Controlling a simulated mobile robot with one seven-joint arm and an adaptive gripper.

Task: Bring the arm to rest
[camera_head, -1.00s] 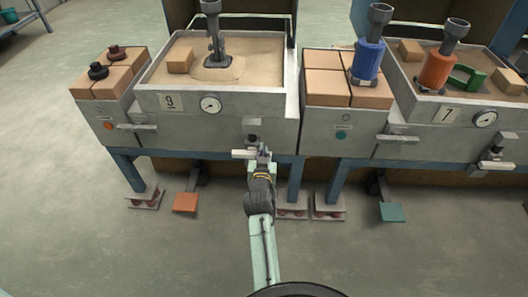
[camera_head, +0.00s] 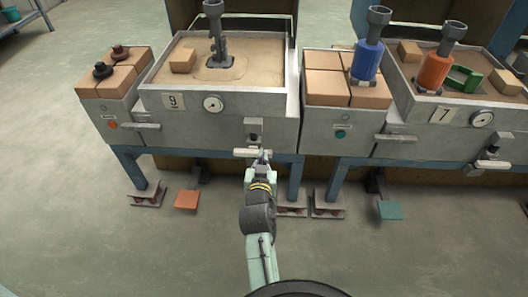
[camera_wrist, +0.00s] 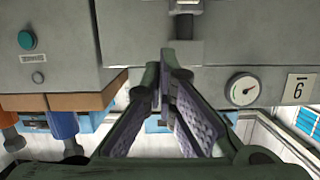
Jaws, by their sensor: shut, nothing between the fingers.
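My gripper (camera_head: 262,158) is at the front of the grey sand box (camera_head: 180,104) marked 9, just below and beside its pale lever handle (camera_head: 249,153). My arm reaches up to it from the bottom of the picture. In the wrist view, which is upside down to the scene, my gripper (camera_wrist: 168,75) has its fingertips together with nothing visible held between them. The tips are in front of the grey box front; whether they touch the handle I cannot tell.
A gauge (camera_head: 213,103) is on the box front. A second box (camera_head: 430,119) with blue (camera_head: 366,62) and orange (camera_head: 435,72) cylinders stands at right. The floor (camera_head: 80,240) at lower left is clear.

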